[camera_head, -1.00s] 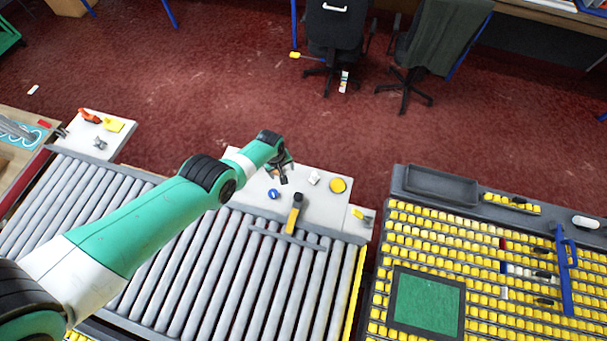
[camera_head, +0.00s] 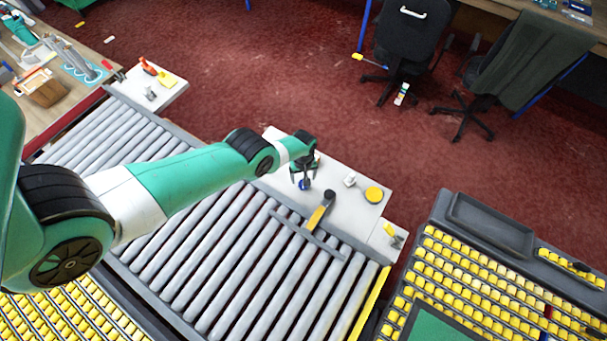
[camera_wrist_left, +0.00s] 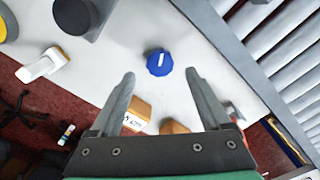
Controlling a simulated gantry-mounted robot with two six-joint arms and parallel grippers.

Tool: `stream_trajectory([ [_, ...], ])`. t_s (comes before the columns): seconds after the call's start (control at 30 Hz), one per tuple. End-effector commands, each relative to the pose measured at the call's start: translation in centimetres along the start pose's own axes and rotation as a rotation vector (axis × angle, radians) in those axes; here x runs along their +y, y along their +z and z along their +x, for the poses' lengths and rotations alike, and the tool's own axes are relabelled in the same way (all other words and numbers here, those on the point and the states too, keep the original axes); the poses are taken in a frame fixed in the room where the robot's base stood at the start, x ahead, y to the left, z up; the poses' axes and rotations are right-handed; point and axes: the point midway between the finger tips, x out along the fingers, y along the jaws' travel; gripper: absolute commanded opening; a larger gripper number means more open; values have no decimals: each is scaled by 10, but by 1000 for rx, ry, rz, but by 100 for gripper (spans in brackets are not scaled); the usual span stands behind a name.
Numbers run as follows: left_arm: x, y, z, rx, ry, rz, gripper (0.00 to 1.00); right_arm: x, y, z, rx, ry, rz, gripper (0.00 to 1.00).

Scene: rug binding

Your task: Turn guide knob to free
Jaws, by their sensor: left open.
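The blue knob (camera_head: 304,185) sits on the white side panel beside the roller table. In the left wrist view the knob (camera_wrist_left: 159,65) is round, with a short white mark on its top. My left gripper (camera_head: 303,178) is open and just over the knob in the head view. In the wrist view the open left gripper (camera_wrist_left: 160,78) has the knob just beyond its fingertips, roughly centred between them, with nothing held. Whether the fingers reach down around it cannot be told. My right gripper is not in view.
A white switch-like part (camera_head: 349,180) and a yellow disc (camera_head: 374,195) are on the same panel. Red floor lies beyond.

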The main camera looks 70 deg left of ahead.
Motion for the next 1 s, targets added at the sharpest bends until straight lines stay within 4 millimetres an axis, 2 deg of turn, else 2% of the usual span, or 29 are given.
stream_trajectory([
  [0.03,0,0,23,0,0,0,81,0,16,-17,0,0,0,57],
  [0.2,0,0,47,0,0,0,81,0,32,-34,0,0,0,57],
  [0.57,0,0,49,0,0,0,81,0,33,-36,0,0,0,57],
  [1.0,0,0,50,0,0,0,3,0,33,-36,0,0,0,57],
])
